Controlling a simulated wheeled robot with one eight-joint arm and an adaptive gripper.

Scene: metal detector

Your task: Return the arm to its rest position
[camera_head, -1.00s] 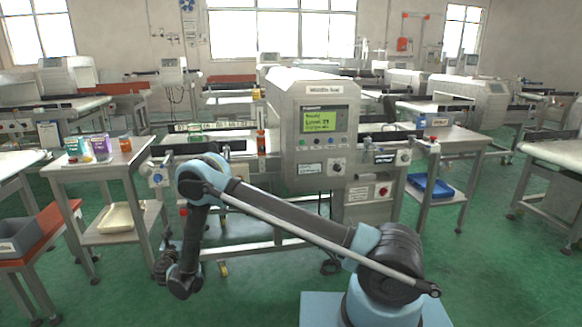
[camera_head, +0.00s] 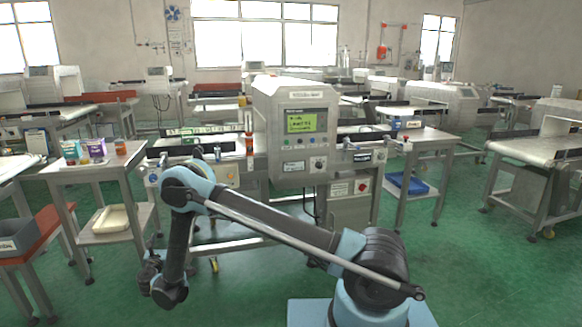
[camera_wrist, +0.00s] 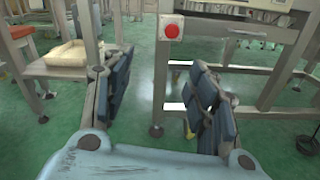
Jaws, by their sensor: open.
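My arm reaches from its base at the lower right of the head view to the left, with its elbow raised and its forearm hanging down. My gripper (camera_head: 150,272) is at the lower left of the head view, small and partly hidden by the wrist. In the wrist view my gripper (camera_wrist: 160,100) is open, its two dark finger pads wide apart with nothing between them. Green floor and the metal frame of the machine show beyond the fingers. The metal detector (camera_head: 294,132), a grey box with a lit green screen, stands behind my arm.
A side table (camera_head: 90,165) with several small packs stands at the left, a pale tray (camera_head: 110,218) on its lower shelf. A grey bin (camera_head: 15,238) is at the far left. A blue tray (camera_head: 408,183) lies on the right stand's shelf. A red button (camera_wrist: 172,31) shows beyond the gripper. Floor at the right front is clear.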

